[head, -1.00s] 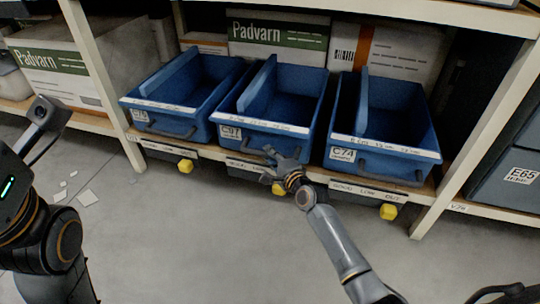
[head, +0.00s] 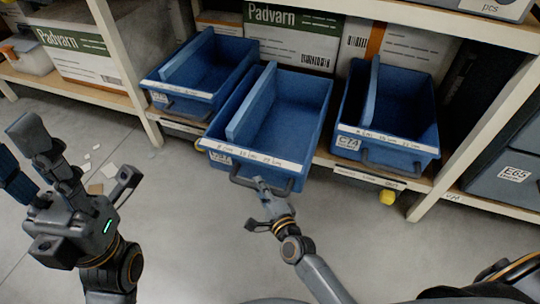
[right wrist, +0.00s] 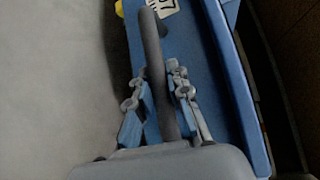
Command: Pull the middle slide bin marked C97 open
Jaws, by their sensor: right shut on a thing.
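The blue middle bin C97 (head: 252,157) is slid out toward me, its front well ahead of the two bins beside it and past the shelf edge. My right gripper (head: 262,186) is shut on the dark bar handle (head: 285,188) at its front. In the right wrist view the handle (right wrist: 153,50) runs between the two fingers of the right gripper (right wrist: 158,88), with the blue bin front (right wrist: 215,95) close behind.
A blue bin (head: 172,98) stands left of C97 and the blue bin C74 (head: 385,148) right of it, both pushed back. White shelf posts (head: 130,75) flank the bay. A grey bin E65 (head: 505,185) is at the right.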

